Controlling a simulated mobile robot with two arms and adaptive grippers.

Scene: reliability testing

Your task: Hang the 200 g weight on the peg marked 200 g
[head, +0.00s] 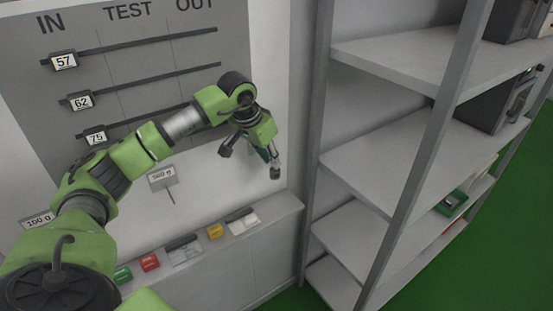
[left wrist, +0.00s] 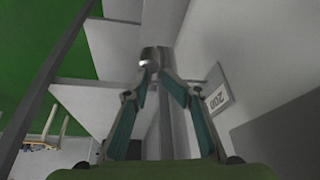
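My left gripper (head: 252,160) is raised in front of the pale wall panel, near its right edge, in the head view. In the left wrist view its two teal-padded fingers (left wrist: 155,78) converge on a small silver cylinder, which looks like the weight (left wrist: 153,56). A tag reading 200 (left wrist: 218,98) is on the wall just right of the fingers there. The peg at that tag cannot be made out, and the weight is not clear in the head view. My right gripper is not in view.
A tag that looks like 500 g (head: 162,176) and a 100 g tag (head: 38,220) are on the wall. A ledge (head: 265,222) below carries several small coloured items. A grey shelf rack (head: 385,160) stands close on the right.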

